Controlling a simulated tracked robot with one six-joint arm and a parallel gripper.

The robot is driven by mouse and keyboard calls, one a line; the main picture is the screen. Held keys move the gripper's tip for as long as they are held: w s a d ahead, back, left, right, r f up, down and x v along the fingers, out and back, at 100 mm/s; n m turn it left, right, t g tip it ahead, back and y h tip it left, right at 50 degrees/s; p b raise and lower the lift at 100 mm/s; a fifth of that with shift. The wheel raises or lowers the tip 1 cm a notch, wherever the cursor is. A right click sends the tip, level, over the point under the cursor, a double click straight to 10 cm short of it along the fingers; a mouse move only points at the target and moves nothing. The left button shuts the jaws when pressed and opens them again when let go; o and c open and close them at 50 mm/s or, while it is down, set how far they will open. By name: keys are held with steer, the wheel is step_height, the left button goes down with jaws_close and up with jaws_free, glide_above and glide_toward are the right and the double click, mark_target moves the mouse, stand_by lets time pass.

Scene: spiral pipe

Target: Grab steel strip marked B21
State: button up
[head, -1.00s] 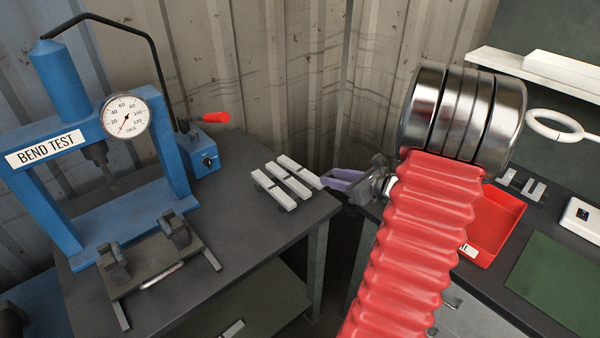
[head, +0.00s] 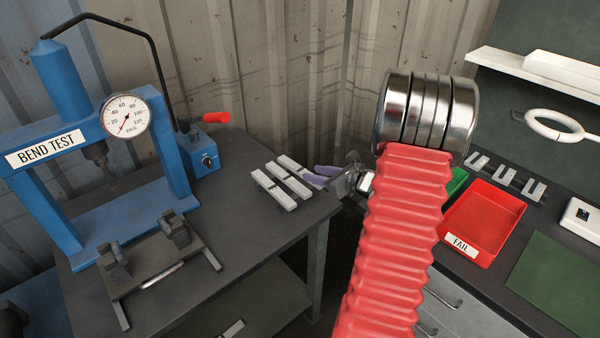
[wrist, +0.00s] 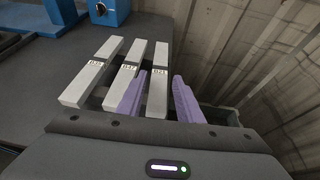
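Three pale steel strips lie side by side on a dark rack at the right of the bench. The wrist view shows the left strip (wrist: 92,75), middle strip (wrist: 122,80) and right strip (wrist: 159,85), each with a small label. The labels are too small to read surely; the right one may read B21. My gripper (wrist: 158,82) is open, its purple fingers on either side of the right strip, with a gap visible at the right finger. In the head view my gripper (head: 317,176) is at the strips' right side and partly hides the right strip.
The blue bend-test press (head: 70,140) and its fixture (head: 150,260) stand on the bench (head: 240,235). Right of my red arm are a red FAIL tray (head: 485,220), a partly hidden green tray (head: 455,185) and several small blocks. A corrugated wall (head: 270,70) stands close behind.

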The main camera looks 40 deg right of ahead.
mark_target(302, 170)
steer(key=shift+x, duration=2.3)
steer(key=shift+c, duration=0.6)
jaws_close()
steer(key=shift+r, duration=0.15)
